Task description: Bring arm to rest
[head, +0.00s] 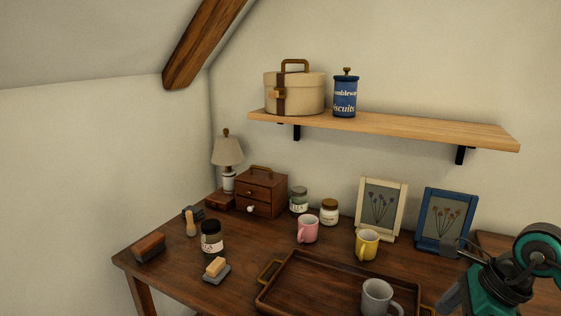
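My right arm, teal and black, comes in at the lower right corner, in front of the desk's right part. Its grey and black end parts (456,275) are near the blue picture frame and right of the tray. I cannot make out clearly whether its fingers are open or shut, and I see nothing held there. My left arm and gripper are not in view.
A wooden tray (312,297) with a grey mug (377,297) lies on the desk (165,276). Pink (308,230) and yellow (367,245) mugs, jars, brushes, a small drawer box (262,193) and picture frames (446,217) stand around it. A shelf (400,128) hangs above.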

